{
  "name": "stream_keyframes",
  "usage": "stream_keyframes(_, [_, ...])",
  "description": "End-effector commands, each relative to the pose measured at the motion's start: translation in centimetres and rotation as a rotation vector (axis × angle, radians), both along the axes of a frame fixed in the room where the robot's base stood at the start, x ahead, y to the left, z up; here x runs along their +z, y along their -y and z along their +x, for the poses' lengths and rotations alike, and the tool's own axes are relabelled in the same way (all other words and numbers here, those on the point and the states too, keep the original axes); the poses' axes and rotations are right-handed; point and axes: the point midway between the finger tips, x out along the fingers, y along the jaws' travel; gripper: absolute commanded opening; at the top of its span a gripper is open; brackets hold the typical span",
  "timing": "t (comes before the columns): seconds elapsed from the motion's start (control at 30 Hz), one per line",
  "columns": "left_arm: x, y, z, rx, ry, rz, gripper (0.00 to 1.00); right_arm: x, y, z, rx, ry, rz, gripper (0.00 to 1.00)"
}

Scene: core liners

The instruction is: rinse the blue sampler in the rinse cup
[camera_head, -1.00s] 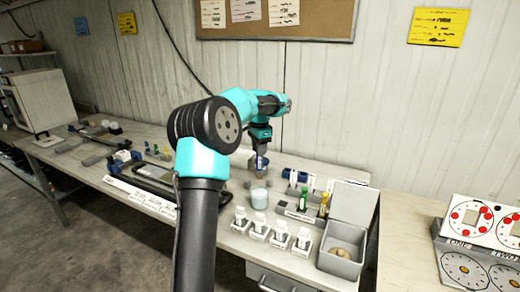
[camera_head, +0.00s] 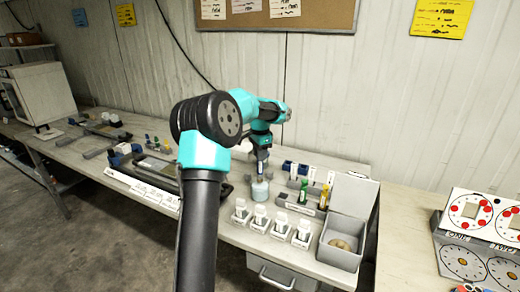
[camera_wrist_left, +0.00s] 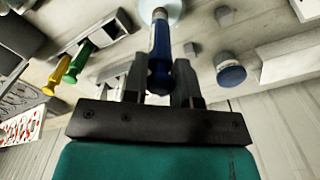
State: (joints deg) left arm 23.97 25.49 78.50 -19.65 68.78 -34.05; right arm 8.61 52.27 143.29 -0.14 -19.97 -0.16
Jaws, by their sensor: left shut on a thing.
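My left gripper (camera_head: 262,156) is shut on the blue sampler (camera_wrist_left: 160,50). In the left wrist view the sampler's blue handle lies between the fingers (camera_wrist_left: 160,85) and its narrow tip points away from the gripper. In the head view the sampler (camera_head: 262,168) hangs upright over the rinse cup (camera_head: 260,191), a pale, cloudy cup on the bench. The cup's pale round edge (camera_wrist_left: 172,8) shows at the top of the wrist view, behind the tip. I cannot tell how far the tip is inside the cup. My right gripper is not in view.
A green sampler (camera_head: 303,192) and a yellow sampler (camera_head: 323,198) stand in a rack right of the cup. Several white-capped containers (camera_head: 260,213) line the bench front. An open grey bin (camera_head: 340,256) stands at right, a dark tray (camera_head: 152,172) at left.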

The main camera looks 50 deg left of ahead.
Motion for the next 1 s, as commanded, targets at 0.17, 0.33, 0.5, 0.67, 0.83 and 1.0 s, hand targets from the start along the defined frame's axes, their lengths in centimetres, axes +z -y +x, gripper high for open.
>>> stream_keyframes(0.17, [-1.4, 0.0, 0.0, 0.0, -0.001, 0.0, 0.0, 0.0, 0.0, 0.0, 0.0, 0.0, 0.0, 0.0])
stream_keyframes(0.33, [-2.7, 0.0, 0.0, 0.0, -0.001, -0.001, 0.0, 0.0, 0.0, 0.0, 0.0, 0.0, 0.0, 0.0])
stream_keyframes(0.5, [-4.0, 0.0, 0.0, 0.0, -0.001, -0.001, 0.0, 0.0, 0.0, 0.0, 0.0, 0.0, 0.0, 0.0])
stream_keyframes(0.67, [-5.0, 0.0, 0.0, 0.0, 0.0, -0.001, 0.0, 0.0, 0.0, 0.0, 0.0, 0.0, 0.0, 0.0])
stream_keyframes(0.83, [-5.4, 0.0, 0.0, 0.0, 0.0, 0.0, 0.0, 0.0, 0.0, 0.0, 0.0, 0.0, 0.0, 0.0])
stream_keyframes(1.0, [-5.5, 0.0, 0.0, 0.0, 0.001, 0.0, 0.0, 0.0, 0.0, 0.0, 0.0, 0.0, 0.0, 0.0])
